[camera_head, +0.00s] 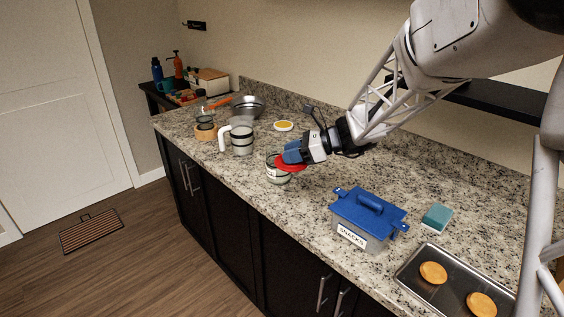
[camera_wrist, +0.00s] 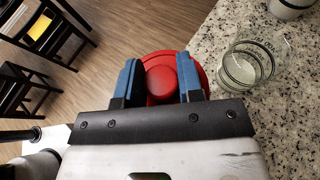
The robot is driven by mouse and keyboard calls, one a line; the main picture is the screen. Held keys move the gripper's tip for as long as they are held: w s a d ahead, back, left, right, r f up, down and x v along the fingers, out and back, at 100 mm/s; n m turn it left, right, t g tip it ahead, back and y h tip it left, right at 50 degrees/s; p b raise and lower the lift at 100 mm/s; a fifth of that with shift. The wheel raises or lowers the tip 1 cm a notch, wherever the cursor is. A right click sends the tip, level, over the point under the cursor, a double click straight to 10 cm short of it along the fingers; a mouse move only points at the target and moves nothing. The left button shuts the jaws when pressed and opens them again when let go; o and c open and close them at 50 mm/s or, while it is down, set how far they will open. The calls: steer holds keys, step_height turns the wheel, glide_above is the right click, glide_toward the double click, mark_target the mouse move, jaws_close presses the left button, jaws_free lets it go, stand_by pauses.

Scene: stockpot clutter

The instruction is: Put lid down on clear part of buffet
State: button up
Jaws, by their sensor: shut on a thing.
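The red lid (camera_head: 291,167) is a round disc with a knob, held near the front edge of the speckled buffet top (camera_head: 240,187). My gripper (camera_head: 292,153) has its blue fingers on either side of the lid's knob. In the wrist view the lid (camera_wrist: 160,62) shows between and beyond the fingers of my gripper (camera_wrist: 160,80), with wood floor and the counter edge behind it. A clear glass jar (camera_head: 278,178) stands just below and beside the lid in the head view. In the wrist view the jar (camera_wrist: 252,68) is to the right of the lid, apart from it.
A white and dark mug (camera_head: 242,142), a yellow-topped dish (camera_head: 283,126) and a metal pan (camera_head: 249,108) stand farther back. A blue-lidded snacks box (camera_head: 368,217), a teal sponge (camera_head: 437,217) and a tray (camera_head: 421,252) with buns are nearer. Bare counter lies between the jar and the box.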

steer(key=w+d+f+n+g, duration=0.1)
steer(key=w+d+f, duration=0.2)
steer(key=w+f, duration=0.3)
steer(key=shift+w, duration=0.35)
stand_by(0.4)
steer(key=shift+f, duration=3.05)
steer(key=shift+f, duration=0.1)
steer(key=shift+f, duration=1.8)
steer(key=shift+f, duration=0.1)
steer(key=o, duration=0.9)
